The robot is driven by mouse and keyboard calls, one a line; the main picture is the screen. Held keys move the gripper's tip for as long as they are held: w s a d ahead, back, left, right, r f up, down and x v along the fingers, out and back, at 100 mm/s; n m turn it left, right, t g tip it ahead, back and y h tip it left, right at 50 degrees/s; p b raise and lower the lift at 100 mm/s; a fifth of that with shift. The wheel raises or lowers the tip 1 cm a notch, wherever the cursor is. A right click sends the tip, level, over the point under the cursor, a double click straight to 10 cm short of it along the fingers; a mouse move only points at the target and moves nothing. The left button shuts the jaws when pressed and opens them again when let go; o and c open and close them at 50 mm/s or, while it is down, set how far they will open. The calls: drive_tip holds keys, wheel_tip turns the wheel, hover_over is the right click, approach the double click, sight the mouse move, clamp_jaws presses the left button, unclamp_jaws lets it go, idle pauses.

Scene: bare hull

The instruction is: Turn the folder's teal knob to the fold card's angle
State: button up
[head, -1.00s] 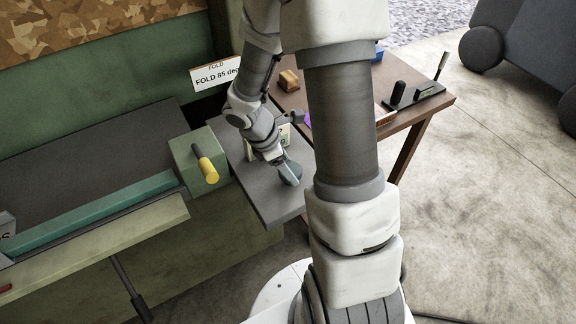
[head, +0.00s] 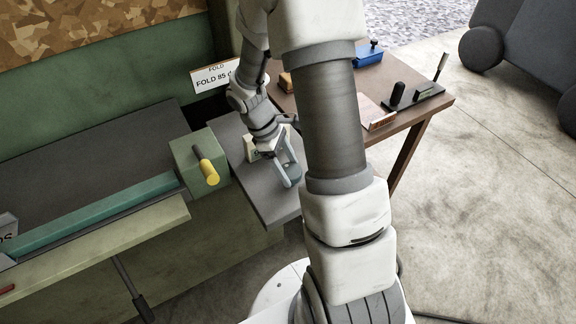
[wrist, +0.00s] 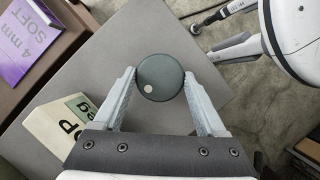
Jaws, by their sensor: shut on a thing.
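The dark teal round knob (wrist: 160,77), with a pale dot low on its left side, stands on the grey side shelf. In the wrist view it sits between the two fingertips of my gripper (wrist: 160,80), which is shut on it. In the head view my gripper (head: 288,172) is low over the shelf and mostly covers the knob.
A brown table (head: 425,108) behind holds a blue box (head: 368,55) and black-handled tools. A purple "4 mm SOFT" card (wrist: 38,40) lies at the wrist view's upper left.

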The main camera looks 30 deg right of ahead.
drive_tip(key=shift+w+m+y, duration=0.15)
drive_tip(key=shift+m+y, duration=0.35)
drive_tip(key=shift+m, duration=0.7)
drive_tip(key=shift+g, duration=0.3)
drive_tip(key=o, duration=1.3)
drive_tip(key=shift+r, duration=0.1)
drive_tip(key=v, duration=1.7)
drive_tip(key=shift+r, duration=0.15)
